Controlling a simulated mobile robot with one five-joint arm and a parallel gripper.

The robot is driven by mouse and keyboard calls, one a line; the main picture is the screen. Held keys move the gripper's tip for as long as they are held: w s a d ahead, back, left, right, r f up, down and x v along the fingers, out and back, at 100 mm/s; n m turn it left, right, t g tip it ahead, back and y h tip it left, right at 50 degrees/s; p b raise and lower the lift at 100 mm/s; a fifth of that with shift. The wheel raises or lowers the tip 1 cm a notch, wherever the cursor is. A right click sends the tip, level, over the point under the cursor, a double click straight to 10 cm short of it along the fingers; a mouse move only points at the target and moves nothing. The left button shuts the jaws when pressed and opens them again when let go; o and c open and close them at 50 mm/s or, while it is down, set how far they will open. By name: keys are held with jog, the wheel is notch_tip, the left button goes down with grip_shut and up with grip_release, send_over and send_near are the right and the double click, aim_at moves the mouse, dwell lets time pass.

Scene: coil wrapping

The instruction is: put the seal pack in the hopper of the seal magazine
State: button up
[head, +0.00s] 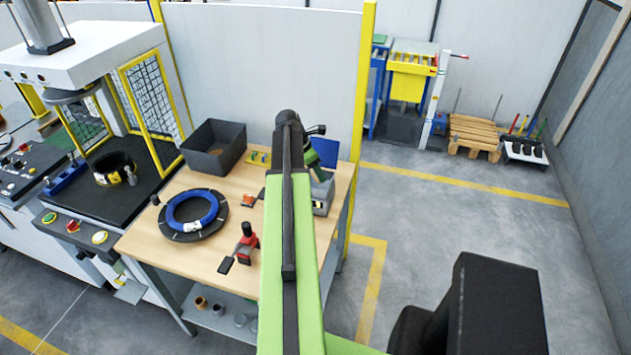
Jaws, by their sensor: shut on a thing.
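My arm reaches away over the right part of the wooden workbench (172,184). Its far end bends down beside a grey box with a blue panel (326,150) at the bench's right edge. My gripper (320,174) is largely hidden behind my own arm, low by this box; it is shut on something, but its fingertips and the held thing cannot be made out. I cannot pick out the seal pack. The grey and blue box may be the seal magazine; its hopper opening is not clearly visible.
A blue ring on a black disc (192,215), a red and black hand tool (245,246) and a dark open bin (213,148) stand on the bench. A small yellow rack (258,158) is behind. The press machine (90,60) is left.

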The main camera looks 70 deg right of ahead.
aim_at(315, 176)
notch_tip(315, 176, down, 4)
jog(key=b, duration=0.3)
jog(key=shift+f+b, duration=0.15)
jog(key=shift+b, duration=0.2)
jog(key=shift+r, duration=0.3)
jog(key=shift+f, duration=0.25)
jog(key=o, duration=1.2)
jog(key=shift+r, duration=0.1)
jog(key=shift+r+p, duration=0.3)
jog(key=shift+p, duration=0.1)
jog(key=p+v, duration=1)
jog(key=v, duration=0.1)
jog(key=shift+w+a+r+p, duration=0.1)
jog(key=shift+w+r+p, duration=0.05)
jog(key=shift+r+p, duration=0.2)
